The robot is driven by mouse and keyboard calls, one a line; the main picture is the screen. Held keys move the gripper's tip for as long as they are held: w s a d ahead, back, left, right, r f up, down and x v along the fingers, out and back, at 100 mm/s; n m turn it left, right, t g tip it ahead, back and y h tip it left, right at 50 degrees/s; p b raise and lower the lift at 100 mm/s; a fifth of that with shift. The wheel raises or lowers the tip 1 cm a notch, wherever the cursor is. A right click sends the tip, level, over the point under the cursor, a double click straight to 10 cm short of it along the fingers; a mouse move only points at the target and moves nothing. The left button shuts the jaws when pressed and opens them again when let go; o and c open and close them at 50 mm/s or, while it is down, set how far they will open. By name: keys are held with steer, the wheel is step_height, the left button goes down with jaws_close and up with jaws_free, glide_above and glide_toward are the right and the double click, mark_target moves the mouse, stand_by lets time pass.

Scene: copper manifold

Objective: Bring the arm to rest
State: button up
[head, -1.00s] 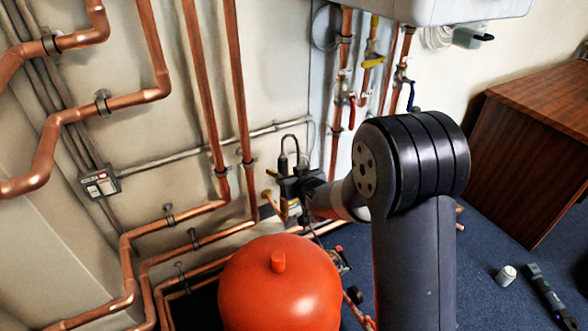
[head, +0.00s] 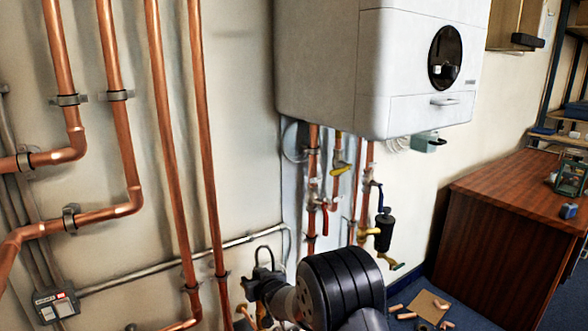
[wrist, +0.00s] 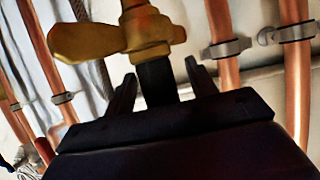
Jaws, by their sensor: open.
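My gripper (wrist: 162,85) has its two dark fingers apart in the wrist view. A brass valve with a yellow handle (wrist: 92,43) lies just beyond them. A dark piece below the valve shows between the fingers; I cannot tell whether they touch it. In the head view, my arm rises from the bottom edge and bends left. My gripper (head: 262,262) is small and dark there, in front of the wall beside the copper pipes. A bit of brass (head: 247,314) shows below it, partly hidden.
A white boiler (head: 385,70) hangs on the wall above my arm, with copper pipes and red and blue levers below it. Vertical copper pipes (head: 207,150) run at left. A wooden cabinet (head: 510,230) stands at right. Small copper pieces lie on the floor.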

steer(key=shift+w+a, duration=0.15)
steer(key=shift+w, duration=0.15)
steer(key=shift+s, duration=0.15)
steer(key=v, duration=1)
steer(key=x, duration=0.9)
steer(key=shift+w+f, duration=0.25)
steer(key=shift+w+a+r+p, duration=0.1)
steer(key=shift+w+r+p, duration=0.05)
steer(key=shift+r+p, duration=0.35)
steer(key=shift+w+a+r+p, duration=0.1)
steer(key=shift+w+r+p, duration=0.05)
steer(key=shift+r+p, duration=0.3)
step_height(320, 180, up, 4)
steer(key=p, duration=0.4)
